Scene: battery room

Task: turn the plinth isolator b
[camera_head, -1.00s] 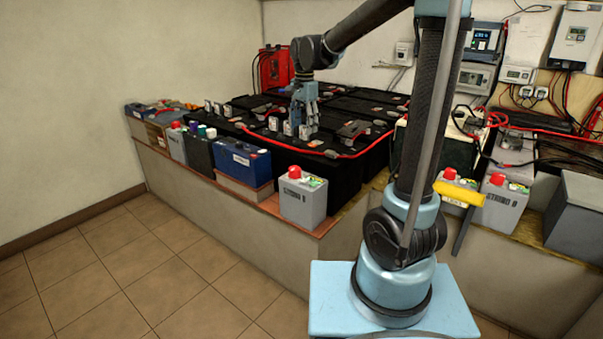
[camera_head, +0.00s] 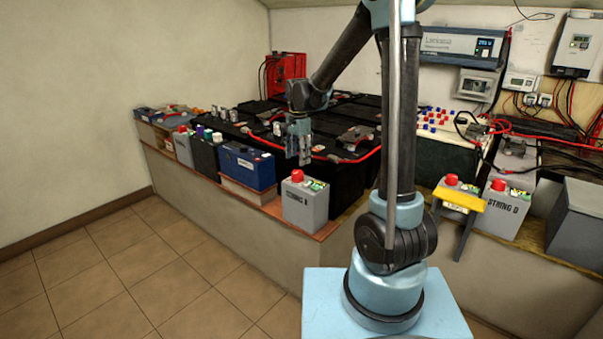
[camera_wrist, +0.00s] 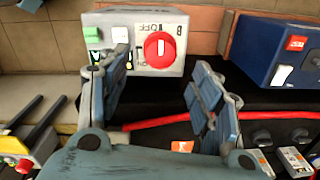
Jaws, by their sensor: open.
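The plinth isolator b (camera_head: 305,205) is a grey box with a red knob on top, standing at the front corner of the plinth. In the wrist view the isolator (camera_wrist: 105,22) shows a "B" and "OFF" by its round red knob (camera_wrist: 160,50), with a green block beside it. A pale mark runs roughly up and down on the knob. My gripper (camera_head: 299,160) is open and empty, just above the isolator and apart from the knob as far as I can tell. In the wrist view my gripper (camera_wrist: 160,72) has one finger on either side, with the knob showing between them.
Black batteries with a red cable (camera_head: 345,158) lie behind the isolator. A blue battery (camera_head: 247,167) stands to its left. At the right are a similar grey box marked D (camera_head: 502,210) and a yellow-topped stand (camera_head: 459,200). Floor at the left is clear.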

